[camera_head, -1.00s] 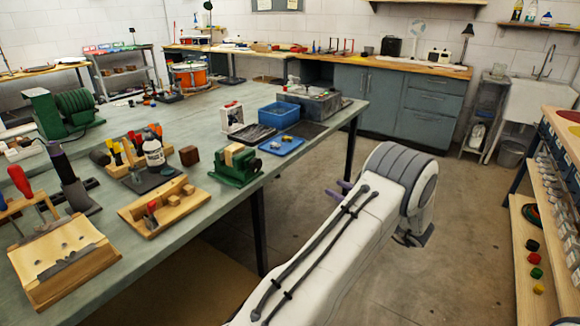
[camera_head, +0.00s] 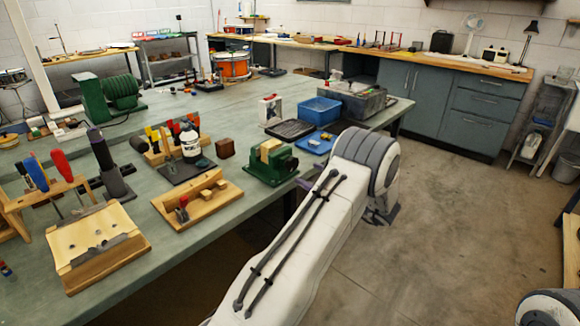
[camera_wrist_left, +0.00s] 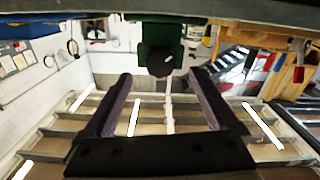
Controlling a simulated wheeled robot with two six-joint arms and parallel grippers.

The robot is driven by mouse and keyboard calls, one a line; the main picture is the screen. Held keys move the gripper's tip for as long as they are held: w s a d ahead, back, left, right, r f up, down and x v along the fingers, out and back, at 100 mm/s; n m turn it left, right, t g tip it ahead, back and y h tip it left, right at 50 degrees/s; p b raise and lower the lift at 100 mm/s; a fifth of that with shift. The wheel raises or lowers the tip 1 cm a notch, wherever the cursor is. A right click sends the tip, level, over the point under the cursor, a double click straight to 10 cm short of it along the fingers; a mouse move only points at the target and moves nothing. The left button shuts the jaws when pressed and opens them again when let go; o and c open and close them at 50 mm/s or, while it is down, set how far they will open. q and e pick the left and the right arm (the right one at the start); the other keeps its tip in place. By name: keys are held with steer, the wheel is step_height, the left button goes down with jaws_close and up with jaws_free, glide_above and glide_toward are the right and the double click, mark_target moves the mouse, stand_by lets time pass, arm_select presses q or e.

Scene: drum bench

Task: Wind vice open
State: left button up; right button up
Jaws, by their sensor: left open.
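The green vice (camera_head: 272,166) stands at the bench's front edge, with pale wooden pieces on top between its jaws. In the left wrist view the vice (camera_wrist_left: 158,32) is at top centre, with a dark round knob facing my fingers. My left gripper (camera_wrist_left: 160,78) is open and empty, its two purple-lined fingers on either side of the knob's line and apart from it. In the head view only a purple finger bit of the left gripper (camera_head: 303,184) shows beside the vice; my white arm hides the rest. My right gripper is not in view.
A blue tray (camera_head: 313,143), a blue bin (camera_head: 320,110) and a grey box (camera_head: 357,99) stand behind the vice. A wooden block holder (camera_head: 197,200) and a white bottle (camera_head: 190,142) stand to its left. The floor (camera_head: 450,220) on the right is open.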

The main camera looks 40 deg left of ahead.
mark_target(294, 164)
arm_select(q)
steer(key=a, duration=0.6)
steer(key=shift+w+a, duration=0.25)
steer(key=shift+a, duration=0.05)
steer(key=c, duration=1.4)
steer(key=shift+o, duration=0.2)
steer(key=shift+f+n+b, duration=0.2)
steer(key=shift+n+b, duration=1)
steer(key=n+b, duration=0.6)
steer(key=b, duration=0.1)
steer(key=n+b, duration=0.5)
steer(key=b, duration=0.2)
steer(key=shift+w+n, duration=0.2)
steer(key=shift+n, duration=0.2)
steer(key=n+b, duration=0.4)
steer(key=b, duration=0.1)
steer(key=n+b, duration=0.4)
steer(key=b, duration=0.2)
steer(key=r+n+b, duration=0.1)
steer(key=n+b, duration=0.3)
steer(key=b, duration=0.2)
steer(key=shift+s+a+n, duration=0.1)
steer(key=shift+s+n, duration=0.05)
steer(key=shift+n, duration=0.15)
steer(key=shift+r+n+b, duration=0.15)
steer(key=shift+n+b, duration=1.35)
